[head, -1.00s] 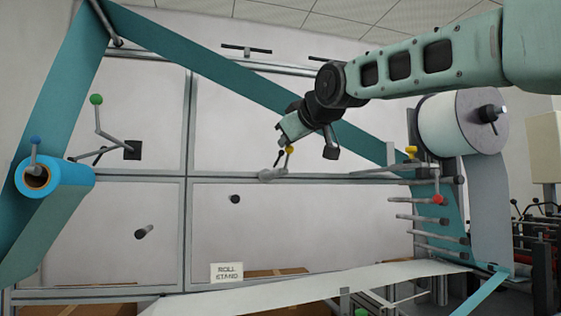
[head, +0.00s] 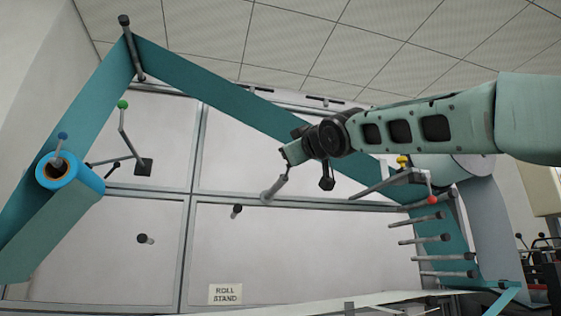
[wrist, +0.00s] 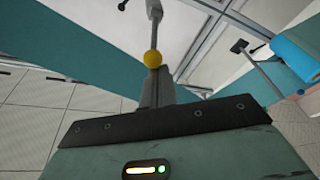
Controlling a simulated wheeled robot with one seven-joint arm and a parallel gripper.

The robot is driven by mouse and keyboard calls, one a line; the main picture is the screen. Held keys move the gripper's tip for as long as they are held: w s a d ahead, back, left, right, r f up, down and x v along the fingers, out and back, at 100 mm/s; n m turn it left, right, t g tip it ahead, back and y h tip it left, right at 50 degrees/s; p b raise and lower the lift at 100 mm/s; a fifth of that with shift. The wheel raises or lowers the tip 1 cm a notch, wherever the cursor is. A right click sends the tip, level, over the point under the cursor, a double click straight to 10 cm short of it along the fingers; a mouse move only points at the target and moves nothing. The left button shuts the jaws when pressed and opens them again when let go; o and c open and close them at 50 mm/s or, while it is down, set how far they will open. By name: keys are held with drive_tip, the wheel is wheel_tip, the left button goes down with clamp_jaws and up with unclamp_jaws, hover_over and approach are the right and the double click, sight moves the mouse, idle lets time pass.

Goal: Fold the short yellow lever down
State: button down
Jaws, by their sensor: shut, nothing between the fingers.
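A short grey lever (head: 273,189) stands on the frame's middle rail, tilted up and right to my gripper (head: 285,160). Its yellow ball knob (wrist: 152,58) shows in the wrist view, just past the dark fingers of my gripper (wrist: 155,82). In the head view the knob is hidden by the gripper. My gripper is shut, with its tips at or very near the knob; I cannot tell whether they touch. Another yellow knob (head: 403,161) sits on a bracket at the right.
A red knob (head: 432,200) and several rollers (head: 432,238) are at the right. A teal web (head: 240,98) runs diagonally behind my arm.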

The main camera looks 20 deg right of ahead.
drive_tip(key=shift+s+f+t+b, duration=0.15)
drive_tip(key=shift+f+t+b, duration=0.45)
drive_tip(key=shift+b, duration=0.8)
drive_tip(key=shift+r, duration=0.25)
drive_tip(key=s, duration=0.9)
drive_tip(key=shift+s+a+r+b, duration=0.2)
drive_tip(key=shift+r+b, duration=0.1)
drive_tip(key=shift+b, duration=0.05)
drive_tip(key=shift+f, duration=0.1)
